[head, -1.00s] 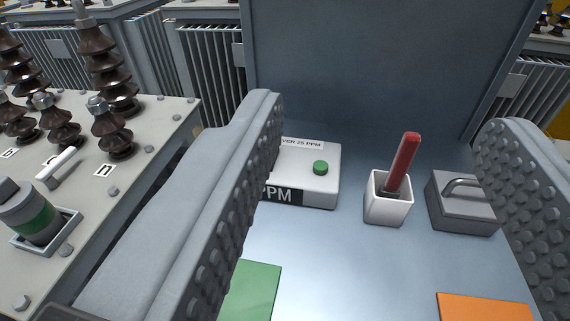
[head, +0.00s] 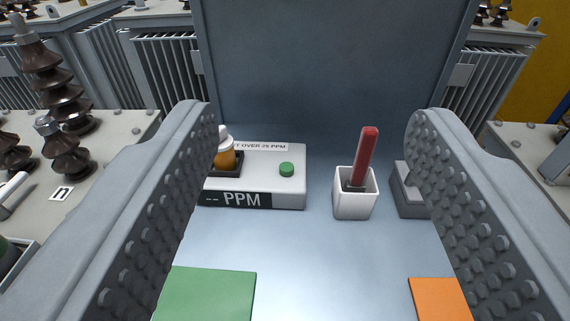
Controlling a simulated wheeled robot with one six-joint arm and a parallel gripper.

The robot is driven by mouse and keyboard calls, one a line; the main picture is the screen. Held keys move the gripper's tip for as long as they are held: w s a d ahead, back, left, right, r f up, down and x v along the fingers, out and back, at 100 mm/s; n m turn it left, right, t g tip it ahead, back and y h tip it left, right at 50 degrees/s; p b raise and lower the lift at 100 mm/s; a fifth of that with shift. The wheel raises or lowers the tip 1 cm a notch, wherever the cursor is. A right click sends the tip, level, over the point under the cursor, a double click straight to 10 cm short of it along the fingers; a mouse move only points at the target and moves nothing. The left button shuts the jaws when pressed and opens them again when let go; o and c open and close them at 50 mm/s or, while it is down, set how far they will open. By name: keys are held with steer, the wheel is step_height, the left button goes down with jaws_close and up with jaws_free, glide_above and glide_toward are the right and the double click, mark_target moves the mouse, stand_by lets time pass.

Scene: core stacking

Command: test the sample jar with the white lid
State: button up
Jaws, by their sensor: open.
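The sample jar (head: 226,158) has a white lid and amber contents. It sits upright in the dark square socket at the left of the white tester (head: 280,191), partly hidden by my left finger. The tester has a green button (head: 286,169), a label ending in "OVER 25 PPM" and a display reading "-- PPM". My gripper (head: 315,130) is open and empty, its two studded fingers wide apart, with the tester and a white cup beyond and between them.
A white cup (head: 355,204) holds a red-handled tool (head: 365,156). A grey block with a handle (head: 407,196) stands right of it, partly behind my right finger. A green pad (head: 207,294) and an orange pad (head: 438,299) lie in front. The middle metal surface is clear.

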stand_by(0.3)
jaws_close()
stand_by(1.6)
